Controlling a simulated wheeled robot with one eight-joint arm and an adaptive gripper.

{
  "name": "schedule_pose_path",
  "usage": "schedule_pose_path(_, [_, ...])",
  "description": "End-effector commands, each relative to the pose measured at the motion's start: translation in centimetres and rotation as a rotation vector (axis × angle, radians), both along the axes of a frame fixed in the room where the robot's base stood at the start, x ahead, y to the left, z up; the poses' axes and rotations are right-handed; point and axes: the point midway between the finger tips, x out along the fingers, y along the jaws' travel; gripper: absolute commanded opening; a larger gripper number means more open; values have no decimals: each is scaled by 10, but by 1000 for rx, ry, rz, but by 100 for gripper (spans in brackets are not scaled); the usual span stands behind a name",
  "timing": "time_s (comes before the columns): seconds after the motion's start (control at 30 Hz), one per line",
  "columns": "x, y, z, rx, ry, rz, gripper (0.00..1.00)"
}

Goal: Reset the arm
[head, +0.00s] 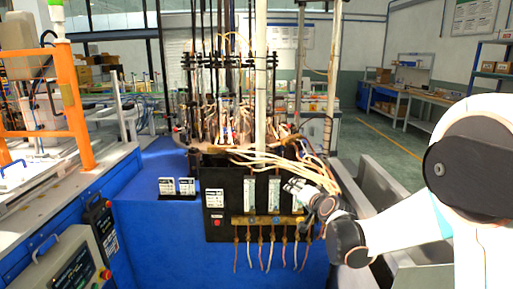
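My arm reaches in from the right side of the head view. My gripper (297,188) is at its far end, small and partly lost among pale cables, beside the right end of the black panel (218,180) of the flame sealing machine (225,135). I cannot make out its fingertips or whether it holds anything. A brass-coloured bar (262,220) with several thin hanging tubes (270,249) is just below and left of the gripper. I cannot tell whether the gripper touches the machine.
A blue bench top (150,225) lies left of the machine, with an orange frame (72,95) and a control screen (72,275) further left. Grey metal troughs (380,190) stand behind my arm. Open green floor (385,150) lies at the back right.

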Motion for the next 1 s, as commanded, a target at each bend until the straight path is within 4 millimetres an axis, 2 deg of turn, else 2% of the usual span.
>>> schedule_pose_path(0.03, [-15, 1, 10, -28, 14, 13, 49])
schedule_pose_path(0.2, [-64, 2, 34, -135, 73, 63, 49])
schedule_pose_path(0.5, [-163, -4, 55, -320, 182, 139, 49])
schedule_pose_path(0.77, [-256, -17, 52, -477, 286, 195, 49])
schedule_pose_path(1.0, [-342, -34, 33, -617, 390, 239, 49])
